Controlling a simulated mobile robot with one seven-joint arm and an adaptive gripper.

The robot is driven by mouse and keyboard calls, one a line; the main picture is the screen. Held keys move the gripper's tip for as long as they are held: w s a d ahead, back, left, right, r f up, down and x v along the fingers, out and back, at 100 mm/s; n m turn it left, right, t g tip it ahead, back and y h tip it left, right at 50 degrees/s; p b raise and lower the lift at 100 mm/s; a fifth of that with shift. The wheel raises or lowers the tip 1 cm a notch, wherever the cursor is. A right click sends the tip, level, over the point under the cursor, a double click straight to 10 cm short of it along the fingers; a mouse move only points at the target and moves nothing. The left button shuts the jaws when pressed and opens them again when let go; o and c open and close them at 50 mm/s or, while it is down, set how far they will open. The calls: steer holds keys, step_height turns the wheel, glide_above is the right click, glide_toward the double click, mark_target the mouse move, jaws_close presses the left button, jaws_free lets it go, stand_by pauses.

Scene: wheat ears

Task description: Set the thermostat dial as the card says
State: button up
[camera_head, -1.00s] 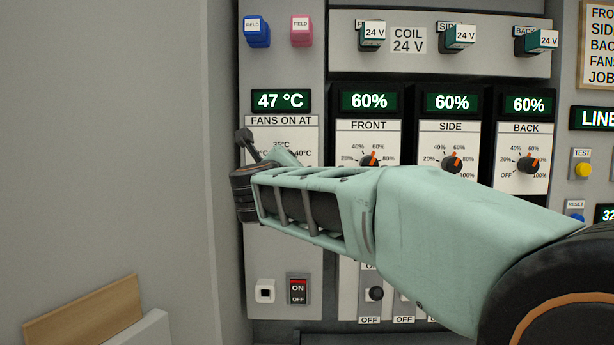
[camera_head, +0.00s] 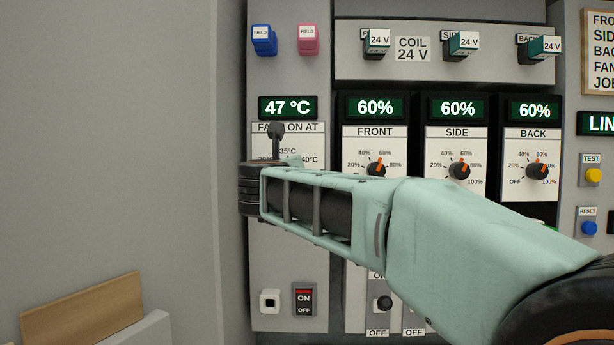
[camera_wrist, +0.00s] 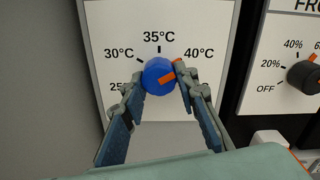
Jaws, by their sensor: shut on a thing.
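The thermostat dial (camera_wrist: 157,77) is a blue knob with an orange pointer on a white scale plate (camera_wrist: 215,20) in the wrist view. The pointer is tilted up to the right, towards the 40°C side. My gripper (camera_wrist: 160,80) has a finger on each side of the dial and is shut on it. In the head view my wrist (camera_head: 262,190) covers the dial and part of the "FANS ON AT" plate (camera_head: 261,140). The display above (camera_head: 287,107) reads 47 °C. The card (camera_head: 598,50) at the top right is cut off, so its values cannot be read.
FRONT (camera_head: 376,170), SIDE (camera_head: 459,170) and BACK (camera_head: 537,171) knobs stand right of the thermostat, each display showing 60%. An ON/OFF switch (camera_head: 304,299) sits below my wrist. A grey wall (camera_head: 120,120) closes off the left.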

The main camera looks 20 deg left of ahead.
stand_by(0.3)
steer(key=o, duration=1.2)
steer(key=shift+c, duration=0.2)
steer(key=v, duration=0.7)
steer(key=shift+s, duration=0.25)
